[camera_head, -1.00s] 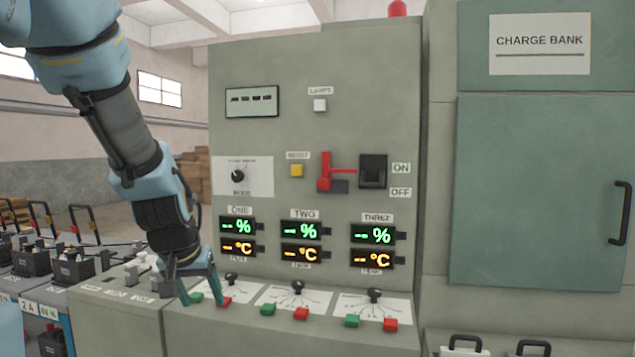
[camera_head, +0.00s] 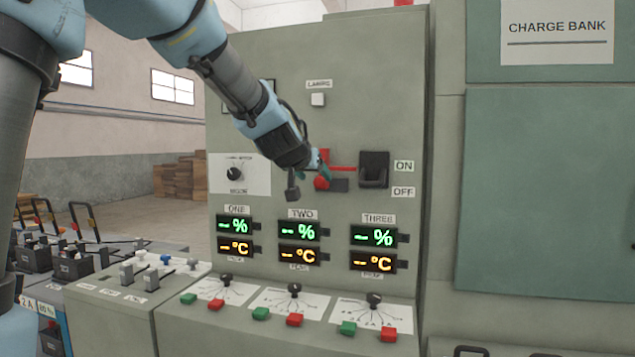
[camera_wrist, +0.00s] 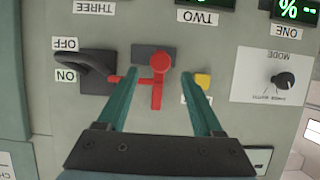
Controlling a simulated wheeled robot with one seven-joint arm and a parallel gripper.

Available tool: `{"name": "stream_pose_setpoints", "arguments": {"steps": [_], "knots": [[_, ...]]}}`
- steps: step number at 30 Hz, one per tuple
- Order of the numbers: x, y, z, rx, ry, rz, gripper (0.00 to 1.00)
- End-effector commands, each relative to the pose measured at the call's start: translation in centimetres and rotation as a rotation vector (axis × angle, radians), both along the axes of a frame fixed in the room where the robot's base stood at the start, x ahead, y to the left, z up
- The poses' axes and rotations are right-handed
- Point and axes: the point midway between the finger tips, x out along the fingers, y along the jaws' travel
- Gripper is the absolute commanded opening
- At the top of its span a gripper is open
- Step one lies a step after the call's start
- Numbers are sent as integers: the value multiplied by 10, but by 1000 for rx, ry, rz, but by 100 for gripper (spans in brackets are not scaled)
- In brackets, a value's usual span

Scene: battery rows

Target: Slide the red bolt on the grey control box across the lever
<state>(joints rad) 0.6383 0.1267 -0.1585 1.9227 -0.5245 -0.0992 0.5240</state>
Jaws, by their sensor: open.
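The red bolt (camera_wrist: 160,64) is on the upright grey control box (camera_head: 340,110). In the wrist view, which is upside down, it has a round knob and a thin bar reaching toward the lever. The dark lever (camera_head: 374,170) sits beside the ON and OFF labels; it also shows in the wrist view (camera_wrist: 97,65). My gripper (camera_head: 322,168) is in front of the panel at the bolt. In the wrist view its teal fingers (camera_wrist: 160,76) are apart, one on each side of the bolt, with nothing clamped. My wrist partly hides the bolt in the head view.
A yellow button (camera_wrist: 203,81) is close to one finger. Rows of displays (camera_head: 304,242) and a sloped ledge with red and green buttons (camera_head: 295,320) lie below. A green cabinet door (camera_head: 550,190) stands at the right.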

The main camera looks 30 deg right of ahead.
Motion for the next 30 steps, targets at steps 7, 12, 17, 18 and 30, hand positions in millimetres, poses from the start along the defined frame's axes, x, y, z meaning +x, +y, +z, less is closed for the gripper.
{"name": "stream_pose_setpoints", "arguments": {"steps": [7, 12, 17, 18, 30], "knots": [[25, -23, -13, 2, 1, 1, 68], [31, -28, -17, 1, 0, 1, 68], [32, -29, -18, 1, 0, 1, 68], [32, -29, -18, 1, 0, 1, 68], [32, -29, -18, 1, 1, 0, 32]]}}
